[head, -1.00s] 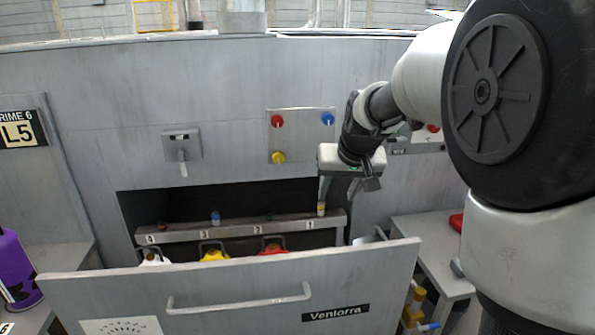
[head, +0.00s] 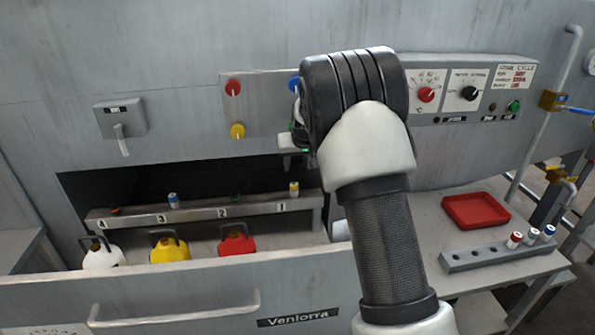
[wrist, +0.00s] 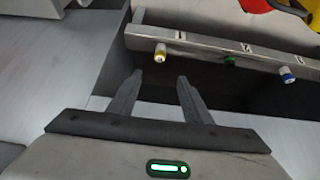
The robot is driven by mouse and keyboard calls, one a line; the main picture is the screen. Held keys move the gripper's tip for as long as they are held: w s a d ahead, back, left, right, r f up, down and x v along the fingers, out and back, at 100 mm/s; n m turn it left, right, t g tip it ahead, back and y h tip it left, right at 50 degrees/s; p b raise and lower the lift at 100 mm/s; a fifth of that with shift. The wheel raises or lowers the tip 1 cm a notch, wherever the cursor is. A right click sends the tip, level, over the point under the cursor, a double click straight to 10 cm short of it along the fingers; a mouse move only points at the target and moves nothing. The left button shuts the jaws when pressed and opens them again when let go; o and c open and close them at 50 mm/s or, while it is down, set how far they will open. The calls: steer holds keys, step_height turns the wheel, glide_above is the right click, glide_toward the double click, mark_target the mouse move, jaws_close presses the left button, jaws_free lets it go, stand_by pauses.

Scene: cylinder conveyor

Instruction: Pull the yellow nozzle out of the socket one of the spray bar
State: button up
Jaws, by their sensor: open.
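The spray bar (head: 140,219) lies in the recess, its sockets labelled 4, 3, 2, 1 from left to right. The yellow nozzle (head: 293,188), whitish with a yellow band, stands upright in socket one at the right end. In the wrist view the yellow nozzle (wrist: 160,53) is at the end of the bar (wrist: 205,52), just past my fingertips. My gripper (wrist: 160,79) is open, with nothing between its fingers, and apart from the nozzle. In the head view my arm hides most of the gripper, which is above the bar.
A blue nozzle (head: 173,200) stands in socket three; socket two shows green. White, yellow (head: 169,249) and red (head: 236,243) jugs stand behind the drawer front (head: 190,300). A red tray (head: 475,210) and a rack (head: 500,254) with several capped pieces are on the right-hand shelf.

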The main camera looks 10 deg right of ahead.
mark_target(294, 185)
steer(key=x, duration=1.6)
steer(key=shift+w+f, duration=0.1)
steer(key=shift+f, duration=0.25)
jaws_close()
